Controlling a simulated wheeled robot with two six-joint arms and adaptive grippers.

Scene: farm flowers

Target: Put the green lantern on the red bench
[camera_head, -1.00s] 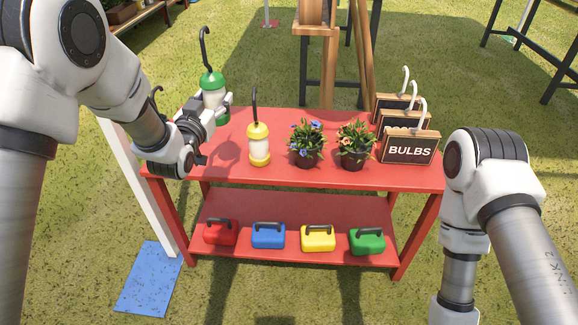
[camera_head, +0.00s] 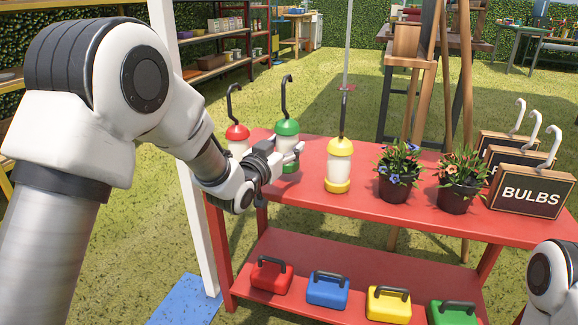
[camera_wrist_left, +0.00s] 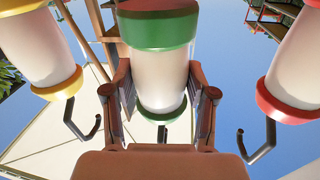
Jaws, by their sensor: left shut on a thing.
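The green lantern (camera_head: 287,129), with a white body and dark hook, stands upright at the left end of the red bench (camera_head: 285,208). It is between the red lantern (camera_head: 237,133) and the yellow lantern (camera_head: 339,185). My left gripper (camera_head: 291,158) is shut on its white body. In the left wrist view the lantern (camera_wrist_left: 160,80) appears upside down between the fingers, with the yellow lantern at left and the red one at right. I cannot tell whether its base touches the bench top. Part of my right arm shows at the lower right; its gripper is out of view.
Two potted flowers (camera_head: 455,197) and several BULBS signs (camera_head: 530,195) stand on the bench to the right. Toolboxes in red, blue, yellow and green (camera_head: 327,290) sit on its lower shelf. A white post (camera_head: 190,215) stands just left of the bench. A wooden easel stands behind.

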